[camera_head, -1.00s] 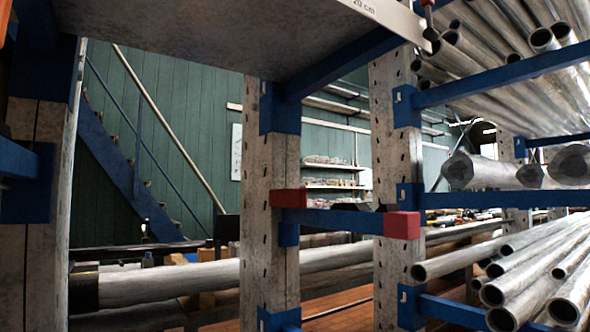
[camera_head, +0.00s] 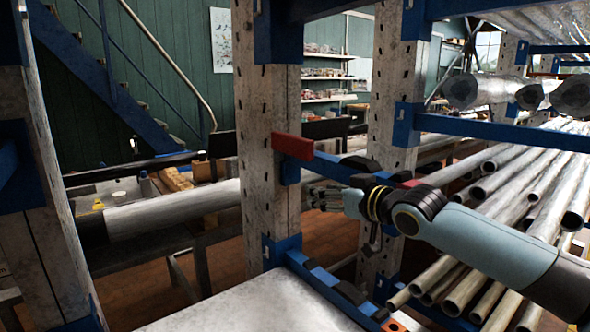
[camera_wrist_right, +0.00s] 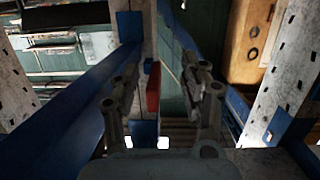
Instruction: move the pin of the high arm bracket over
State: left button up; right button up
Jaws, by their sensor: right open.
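My right gripper (camera_head: 322,197) is in the middle of the head view, just below a blue bracket arm (camera_head: 335,168) with a red end plate (camera_head: 293,146). In the right wrist view, its two fingers (camera_wrist_right: 163,100) are spread apart, with nothing held between them. A red plate (camera_wrist_right: 153,87) shows beyond the gap, and a long blue beam (camera_wrist_right: 75,110) runs along the left. I cannot make out the pin of the high bracket in either current view. My left gripper is not in view.
Perforated grey posts (camera_head: 268,165) stand close around the right gripper. Metal tubes (camera_head: 545,190) lie on the rack at the right, behind my right arm. A flat metal sheet (camera_head: 235,305) fills the lower front. A workbench (camera_head: 200,235) stands behind.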

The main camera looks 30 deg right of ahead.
jog(key=t, duration=0.2)
send_near(295, 136)
jog(key=shift+s+d+f+y, duration=0.1)
jog(key=shift+s+f+y, duration=0.2)
jog(key=shift+s, duration=0.15)
jog(key=shift+w+d, duration=0.1)
jog(key=shift+w, duration=0.2)
jog(key=w+b, duration=0.1)
jog(key=w, duration=0.4)
jog(key=w+b, duration=0.1)
jog(key=w, duration=0.2)
jog(key=shift+w+a+b, duration=0.35)
jog(key=shift+a, duration=0.05)
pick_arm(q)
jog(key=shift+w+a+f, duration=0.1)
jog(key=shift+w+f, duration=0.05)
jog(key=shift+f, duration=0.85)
pick_arm(e)
jog(key=shift+w, duration=0.7)
grip_shut()
